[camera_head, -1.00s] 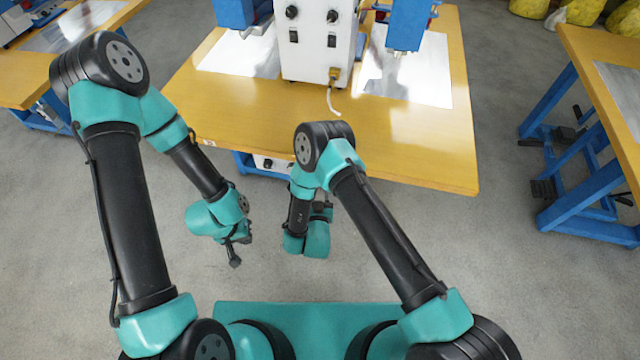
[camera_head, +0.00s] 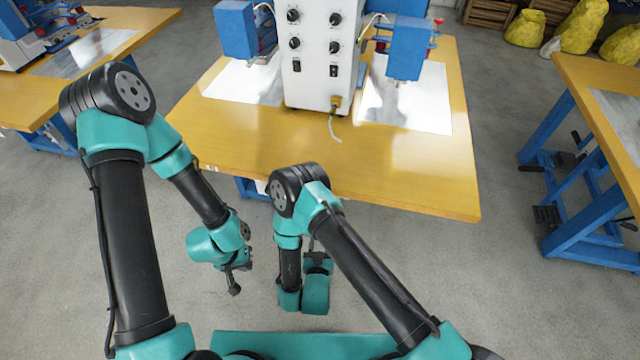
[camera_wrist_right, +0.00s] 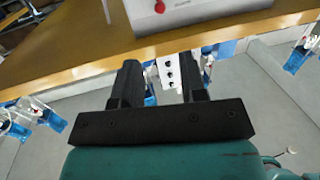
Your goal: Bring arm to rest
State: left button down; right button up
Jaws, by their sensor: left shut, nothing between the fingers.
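My left arm comes in from the left in the head view. Its gripper (camera_head: 234,286) hangs over the grey floor in front of the table, shut and empty. My right arm is folded, and its wrist is to the right of the left gripper. The right gripper (camera_head: 318,254) is small and partly hidden there. In the right wrist view, the two black fingers of the right gripper (camera_wrist_right: 158,80) stand apart with nothing held between them. They point toward the table's front edge, which shows close above them.
A yellow-topped table (camera_head: 330,170) stands ahead with a white control box (camera_head: 313,60) and blue machine heads on either side of it. Another table (camera_head: 590,75) with blue legs is at right. Yellow sacks (camera_head: 580,28) lie at the back right. Open floor lies between the tables.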

jog(key=w+d+m+g+y, duration=0.15)
jog(key=w+d+g, duration=0.25)
jog(key=d+g, duration=0.55)
jog(key=s+d+r+g+y, duration=0.1)
jog(key=s+d+r+g, duration=0.1)
jog(key=s+d, duration=0.4)
jog(key=s+d+r+g+y, duration=0.2)
jog(key=s+d+r+g, duration=0.1)
jog(key=s+d+g, duration=0.2)
jog(key=s+d, duration=0.2)
jog(key=shift+d, duration=0.4)
pick_arm(q)
jog(key=c, duration=1.8)
grip_release()
jog(key=shift+c, duration=0.2)
